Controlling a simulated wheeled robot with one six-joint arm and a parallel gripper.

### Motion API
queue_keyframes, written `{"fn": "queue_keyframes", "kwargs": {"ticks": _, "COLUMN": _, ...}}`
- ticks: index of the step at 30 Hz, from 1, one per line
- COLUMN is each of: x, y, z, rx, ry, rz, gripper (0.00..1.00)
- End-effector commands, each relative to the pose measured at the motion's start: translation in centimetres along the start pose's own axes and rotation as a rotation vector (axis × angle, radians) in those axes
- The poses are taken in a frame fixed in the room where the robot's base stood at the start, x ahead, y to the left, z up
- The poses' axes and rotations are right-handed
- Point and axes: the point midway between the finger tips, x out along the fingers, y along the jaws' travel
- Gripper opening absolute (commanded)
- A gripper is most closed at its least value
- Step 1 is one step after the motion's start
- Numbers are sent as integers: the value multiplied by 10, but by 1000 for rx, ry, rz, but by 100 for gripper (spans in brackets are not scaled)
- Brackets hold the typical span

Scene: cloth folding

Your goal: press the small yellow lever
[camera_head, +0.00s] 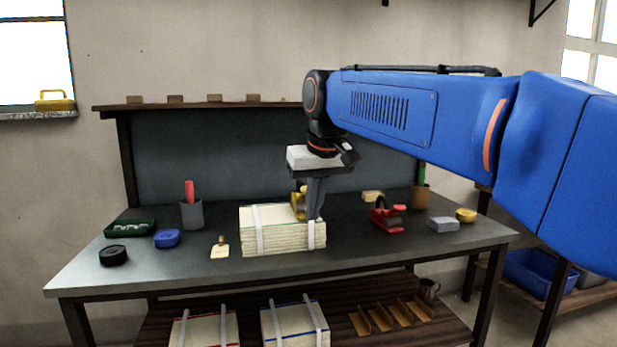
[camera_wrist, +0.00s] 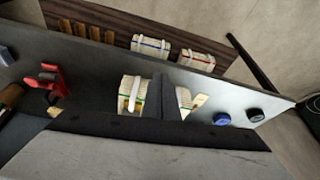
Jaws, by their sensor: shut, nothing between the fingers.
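Two white straps run around the bundle. My gripper (camera_head: 315,214) points down, shut and empty, just right of the yellow piece and close to the right strap. I cannot tell whether it touches either. In the wrist view my dark fingers (camera_wrist: 168,92) stand in front of the bundle (camera_wrist: 133,90), and the lever cannot be made out.
The dark workbench (camera_head: 170,268) also holds a red tool (camera_head: 386,218), a grey block (camera_head: 444,224) and a yellow round item (camera_head: 466,215) at right. The front strip is mostly clear.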

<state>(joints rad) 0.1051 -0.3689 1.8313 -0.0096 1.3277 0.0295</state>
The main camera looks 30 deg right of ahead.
Motion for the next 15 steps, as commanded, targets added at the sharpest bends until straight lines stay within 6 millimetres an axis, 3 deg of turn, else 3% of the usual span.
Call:
{"fn": "queue_keyframes", "kwargs": {"ticks": 3, "x": -17, "y": 7, "z": -37, "rx": 20, "ry": -9, "rz": 7, "gripper": 0}}
{"fn": "queue_keyframes", "kwargs": {"ticks": 15, "x": -64, "y": 34, "z": -142, "rx": 85, "ry": -40, "rz": 30, "gripper": 0}}
